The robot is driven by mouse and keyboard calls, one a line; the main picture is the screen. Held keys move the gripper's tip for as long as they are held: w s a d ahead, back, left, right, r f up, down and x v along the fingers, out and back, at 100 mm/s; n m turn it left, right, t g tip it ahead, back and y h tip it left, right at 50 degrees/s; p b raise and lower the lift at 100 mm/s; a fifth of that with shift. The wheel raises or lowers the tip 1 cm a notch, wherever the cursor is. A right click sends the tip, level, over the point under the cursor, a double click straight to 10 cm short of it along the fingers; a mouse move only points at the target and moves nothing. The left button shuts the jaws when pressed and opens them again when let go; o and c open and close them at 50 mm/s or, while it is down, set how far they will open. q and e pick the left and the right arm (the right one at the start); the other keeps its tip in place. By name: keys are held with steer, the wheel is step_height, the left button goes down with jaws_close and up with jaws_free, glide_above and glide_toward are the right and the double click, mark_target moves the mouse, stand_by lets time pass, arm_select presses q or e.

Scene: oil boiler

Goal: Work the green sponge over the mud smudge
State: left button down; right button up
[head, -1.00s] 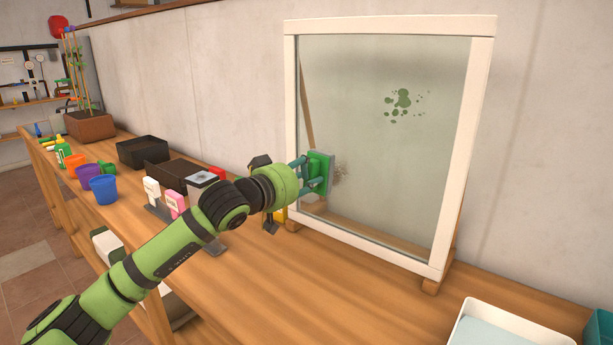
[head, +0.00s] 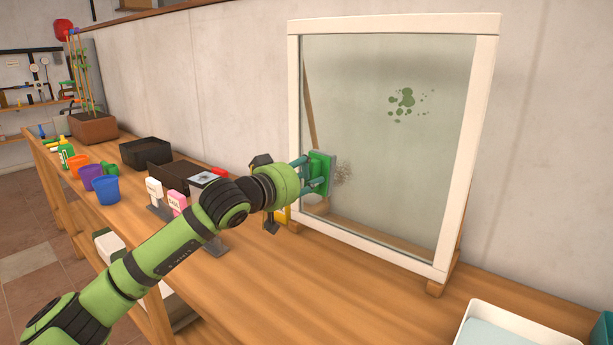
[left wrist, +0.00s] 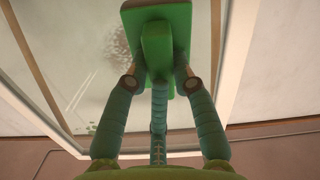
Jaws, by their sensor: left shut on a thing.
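My left gripper (head: 309,177) is shut on the green sponge (head: 320,172), a green block with a grey pad on its far side. The sponge is upright at the lower left of the white-framed glass pane (head: 390,155), at or very near the surface; I cannot tell whether it touches. The brown mud smudge (head: 343,173) shows just right of the sponge, partly hidden by it. In the left wrist view the sponge (left wrist: 157,45) is between the fingers, with the speckled smudge (left wrist: 115,47) at its left. My right gripper is not in view.
Green splatter (head: 404,101) marks the upper right of the pane. A white tray (head: 480,318) lies at the front right. A black bin (head: 146,152), a blue cup (head: 105,190) and a pink-labelled item (head: 177,202) stand left along the bench. Bare bench (head: 330,290) lies before the pane.

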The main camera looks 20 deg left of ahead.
arm_select(q)
steer(key=shift+s+d, duration=0.25)
steer(key=shift+d, duration=0.45)
steer(key=shift+w+a, duration=0.2)
steer(key=shift+a, duration=0.4)
steer(key=shift+w+a, duration=0.2)
steer(key=shift+a, duration=0.35)
steer(key=shift+s+d+f+b, duration=0.1)
steer(key=shift+s+d+b, duration=0.3)
steer(key=shift+d+b, duration=0.4)
steer(key=shift+d, duration=0.25)
steer(key=shift+w+a, duration=0.25)
steer(key=shift+a, duration=0.25)
